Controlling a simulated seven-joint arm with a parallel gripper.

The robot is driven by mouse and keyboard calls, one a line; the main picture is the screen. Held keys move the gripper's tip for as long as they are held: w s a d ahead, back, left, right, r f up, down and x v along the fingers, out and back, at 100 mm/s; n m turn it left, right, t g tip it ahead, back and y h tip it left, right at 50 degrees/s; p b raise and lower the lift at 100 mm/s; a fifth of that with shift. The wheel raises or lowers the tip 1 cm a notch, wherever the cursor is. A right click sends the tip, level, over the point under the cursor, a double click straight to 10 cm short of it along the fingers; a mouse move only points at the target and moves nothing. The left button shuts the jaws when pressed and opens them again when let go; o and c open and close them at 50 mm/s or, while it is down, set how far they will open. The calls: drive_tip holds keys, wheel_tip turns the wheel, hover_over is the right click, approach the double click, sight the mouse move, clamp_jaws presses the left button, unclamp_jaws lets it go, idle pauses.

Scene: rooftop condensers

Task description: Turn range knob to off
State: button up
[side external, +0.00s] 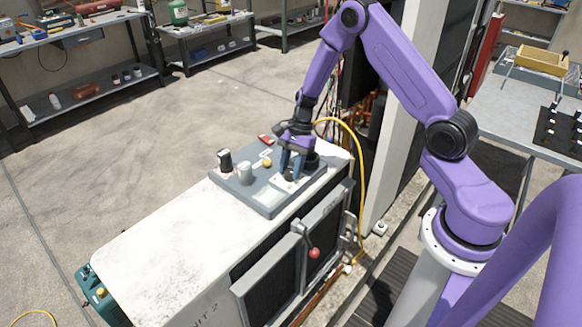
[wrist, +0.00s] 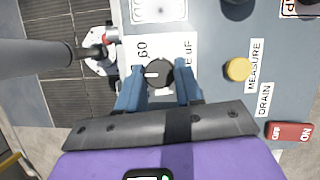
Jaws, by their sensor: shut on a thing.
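The range knob (wrist: 158,73) is a round black knob with a short white mark on its left half in the wrist view. It sits on a white label plate with "60" and "uF" printed beside it; other print is hidden. My gripper (wrist: 158,84) has its two blue fingers shut on the knob, one on each side. In the side view my gripper (side external: 291,165) points down at the grey tester panel (side external: 228,181), and its fingers hide the knob. An "off" mark beside the knob is not visible.
A yellow button (wrist: 238,69) and a red OFF/ON switch (wrist: 290,132) lie right of the knob. A silver cylinder (side external: 245,174) and a black-topped post (side external: 225,161) stand on the panel. A yellow hose (side external: 357,150) loops beside the arm.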

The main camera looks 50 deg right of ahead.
drive_tip(key=n+g, duration=0.1)
drive_tip(key=n, duration=0.4)
drive_tip(key=shift+w+g+h, duration=0.2)
drive_tip(key=shift+g+h, duration=0.2)
drive_tip(key=n+g+h, duration=0.1)
drive_tip(key=n, duration=0.3)
drive_tip(key=shift+w+a+n, duration=0.1)
drive_tip(key=shift+a+n, duration=0.05)
drive_tip(key=shift+n, duration=0.15)
idle(0.3)
drive_tip(key=o, duration=1)
drive_tip(key=shift+o, duration=0.2)
drive_tip(key=shift+r, duration=0.1)
drive_tip(key=v, duration=1.7)
drive_tip(key=shift+w+a, duration=0.2)
drive_tip(key=shift+w, duration=0.1)
drive_tip(key=shift+a+r+n, duration=0.1)
drive_tip(key=shift+a+n, duration=0.05)
drive_tip(key=shift+n, duration=0.15)
